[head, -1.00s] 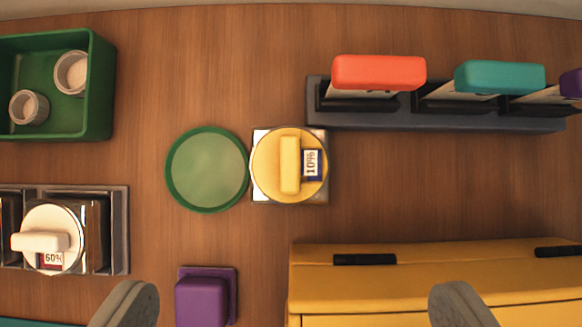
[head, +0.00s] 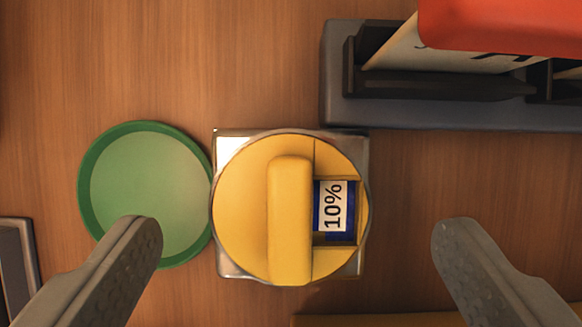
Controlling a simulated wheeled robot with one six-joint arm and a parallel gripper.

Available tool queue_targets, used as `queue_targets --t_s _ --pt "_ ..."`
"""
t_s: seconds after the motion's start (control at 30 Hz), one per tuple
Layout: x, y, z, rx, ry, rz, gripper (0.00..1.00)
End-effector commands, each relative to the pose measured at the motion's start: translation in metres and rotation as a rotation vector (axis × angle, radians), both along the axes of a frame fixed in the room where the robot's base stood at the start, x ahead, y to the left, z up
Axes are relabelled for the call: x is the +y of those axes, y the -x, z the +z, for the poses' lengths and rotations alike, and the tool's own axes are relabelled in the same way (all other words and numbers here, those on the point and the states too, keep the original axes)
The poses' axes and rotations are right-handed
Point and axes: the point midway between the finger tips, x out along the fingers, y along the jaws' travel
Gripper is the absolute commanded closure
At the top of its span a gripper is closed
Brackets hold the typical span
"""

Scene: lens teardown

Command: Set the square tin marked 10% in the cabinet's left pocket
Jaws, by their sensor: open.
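The square tin (head: 235,270) has a silver body and a round yellow lid (head: 235,205) with a raised bar grip. A label reading 10% (head: 334,206) sits on the right of the lid. The tin stands on the wooden table in the middle of the head view. My gripper (head: 298,235) is open and empty, with one finger to the left of the tin and one to its right, both apart from it in the picture. The cabinet is mostly out of view; only a thin yellow edge (head: 400,321) shows at the bottom, and its left pocket cannot be seen.
A round green dish (head: 145,180) lies close against the tin's left side, partly behind my left finger. A dark rack (head: 450,113) with a red-topped piece (head: 500,28) stands at the upper right. Bare table (head: 410,180) lies to the tin's right.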

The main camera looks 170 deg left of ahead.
Motion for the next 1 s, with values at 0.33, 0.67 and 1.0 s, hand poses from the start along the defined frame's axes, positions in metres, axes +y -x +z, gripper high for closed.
queue_targets --t_s 0.33,0.67,1.0 --pt "0.003 -0.016 -0.037 0.004 0.000 0.000 0.11" --pt "0.003 -0.020 -0.047 0.003 0.000 0.000 0.11" --pt "0.002 -0.020 -0.049 0.006 0.000 -0.001 0.66"
